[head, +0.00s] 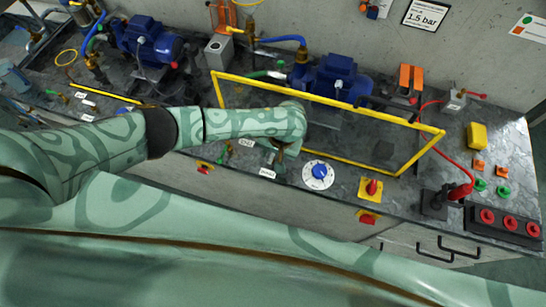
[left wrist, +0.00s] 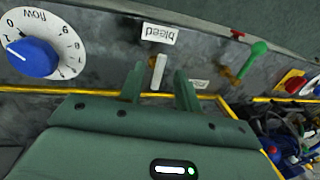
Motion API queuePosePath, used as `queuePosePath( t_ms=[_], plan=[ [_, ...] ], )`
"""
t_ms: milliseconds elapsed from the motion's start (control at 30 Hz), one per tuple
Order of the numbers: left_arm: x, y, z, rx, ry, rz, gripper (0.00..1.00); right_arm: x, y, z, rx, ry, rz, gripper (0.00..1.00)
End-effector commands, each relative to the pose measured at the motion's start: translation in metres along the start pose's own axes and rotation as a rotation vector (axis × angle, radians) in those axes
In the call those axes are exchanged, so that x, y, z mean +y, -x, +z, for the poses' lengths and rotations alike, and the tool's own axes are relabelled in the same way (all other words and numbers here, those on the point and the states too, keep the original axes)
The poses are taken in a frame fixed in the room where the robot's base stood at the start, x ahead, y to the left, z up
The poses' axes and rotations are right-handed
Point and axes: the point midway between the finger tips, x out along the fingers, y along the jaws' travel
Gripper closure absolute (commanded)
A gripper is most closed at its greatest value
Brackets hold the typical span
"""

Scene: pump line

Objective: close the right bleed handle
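The right bleed handle (left wrist: 158,72) is a short pale lever in the left wrist view, just behind the white "bleed" label (left wrist: 160,33). My left gripper (left wrist: 159,80) is open, with one finger on each side of the lever. Gaps show between the lever and both fingers, so they do not look closed on it. In the head view my left gripper (head: 279,158) points down at the bench near the bleed label (head: 267,173); the lever is hard to make out there. My right gripper is not in view.
A yellow frame (head: 345,104) stands close behind the gripper. A blue flow knob (head: 319,171) is to its right, and a green-handled valve (left wrist: 255,60) is nearby. Blue pumps (head: 335,76) stand farther back. A red-and-yellow switch (head: 371,187) is farther right.

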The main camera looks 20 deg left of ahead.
Motion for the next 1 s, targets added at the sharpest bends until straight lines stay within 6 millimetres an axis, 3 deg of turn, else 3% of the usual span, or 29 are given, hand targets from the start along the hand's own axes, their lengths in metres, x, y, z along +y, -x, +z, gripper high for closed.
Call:
queuePosePath(
  t_ms=[100, 400, 433, 533, 567, 833, 1000],
  plan=[
    [0.001, -0.010, 0.000, 0.001, -0.001, 0.000, 0.67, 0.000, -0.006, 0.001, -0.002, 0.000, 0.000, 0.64],
    [0.000, -0.012, 0.000, 0.001, -0.001, 0.002, 0.67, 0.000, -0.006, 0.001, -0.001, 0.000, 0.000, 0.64],
    [0.000, -0.012, 0.000, 0.001, -0.001, 0.002, 0.69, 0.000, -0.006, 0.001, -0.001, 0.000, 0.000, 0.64],
    [0.000, -0.012, 0.000, 0.001, -0.001, 0.002, 0.97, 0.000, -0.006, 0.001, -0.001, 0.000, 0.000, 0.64],
    [0.000, -0.012, 0.000, 0.001, -0.001, 0.002, 1.00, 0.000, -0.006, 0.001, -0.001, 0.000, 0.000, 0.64],
    [0.000, -0.011, 0.001, 0.001, -0.009, 0.002, 1.00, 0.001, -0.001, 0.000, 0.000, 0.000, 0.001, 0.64],
    [-0.001, -0.007, 0.002, 0.009, -0.054, 0.002, 1.00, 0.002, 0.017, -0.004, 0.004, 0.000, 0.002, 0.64]
  ],
)
